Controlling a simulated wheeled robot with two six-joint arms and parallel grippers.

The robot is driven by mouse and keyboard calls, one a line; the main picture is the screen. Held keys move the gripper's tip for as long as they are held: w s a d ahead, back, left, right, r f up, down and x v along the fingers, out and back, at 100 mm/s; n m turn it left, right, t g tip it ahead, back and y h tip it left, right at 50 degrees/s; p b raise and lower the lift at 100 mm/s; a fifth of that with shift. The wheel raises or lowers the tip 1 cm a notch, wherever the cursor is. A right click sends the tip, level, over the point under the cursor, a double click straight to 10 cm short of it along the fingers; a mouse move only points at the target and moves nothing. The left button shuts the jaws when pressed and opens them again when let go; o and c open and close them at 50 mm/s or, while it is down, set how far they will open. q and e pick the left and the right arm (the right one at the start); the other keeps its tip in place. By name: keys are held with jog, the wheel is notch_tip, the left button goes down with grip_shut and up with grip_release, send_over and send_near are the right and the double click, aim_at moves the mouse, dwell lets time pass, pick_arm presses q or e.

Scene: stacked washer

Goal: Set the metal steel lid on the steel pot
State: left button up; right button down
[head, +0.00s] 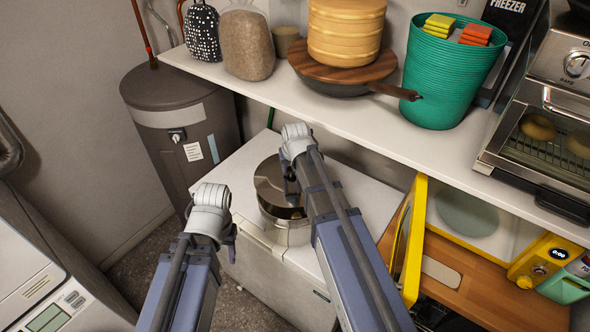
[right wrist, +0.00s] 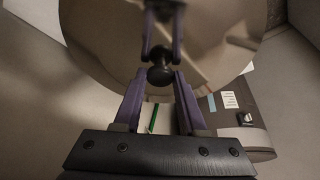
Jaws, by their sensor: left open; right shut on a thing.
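The steel pot (head: 288,236) stands on the white chest-like appliance in the head view, partly hidden by my right arm. The shiny steel lid (head: 268,183) is at the pot's upper side, steeply tilted. A strip of the pot's dark inside shows below it; I cannot tell whether lid and rim touch. My right gripper (head: 291,193) is shut on the lid's black knob (right wrist: 160,75), and the lid's round face (right wrist: 95,45) fills much of the right wrist view. My left gripper (head: 229,250) is open and empty, left of and in front of the pot.
A white shelf (head: 400,135) runs above and behind, carrying a green bin (head: 447,68), a pan (head: 338,88) and a toaster oven (head: 540,130). A yellow microwave (head: 411,240) with its door open stands at the right. The white top (head: 240,165) behind the pot is clear.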

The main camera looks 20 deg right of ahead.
aim_at(292, 177)
jog(key=shift+f+b, duration=2.8)
jog(key=shift+f, duration=0.1)
jog(key=shift+f+b, duration=0.6)
jog(key=shift+b, duration=0.05)
jog(key=c, duration=0.8)
grip_release()
jog(key=shift+o, duration=0.2)
jog(key=shift+r, duration=0.1)
jog(key=p+v, duration=1)
jog(key=v, duration=0.1)
jog(key=shift+s, duration=0.1)
